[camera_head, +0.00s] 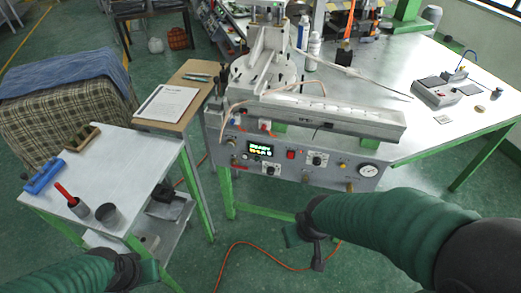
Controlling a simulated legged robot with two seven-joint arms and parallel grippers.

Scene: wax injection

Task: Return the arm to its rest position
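My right arm, in a green ribbed sleeve, comes in from the lower right. Its gripper (305,250) hangs over the floor in front of the wax injection machine (285,160), apart from the machine's front panel. I see nothing held in it, and its finger opening is too small to judge. My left arm, in the same green sleeve, comes in from the lower left. Its gripper (145,273) is near the bottom edge, in front of the white side table (130,165). Its fingertips are not clear, so I cannot tell its opening.
The side table carries a blue object (44,176), a wooden brush-like block (82,138), a red-handled tool (66,195) and a dark cup (107,214). A large metal table (400,75) stands behind. An orange cable (250,243) lies on the green floor between my grippers.

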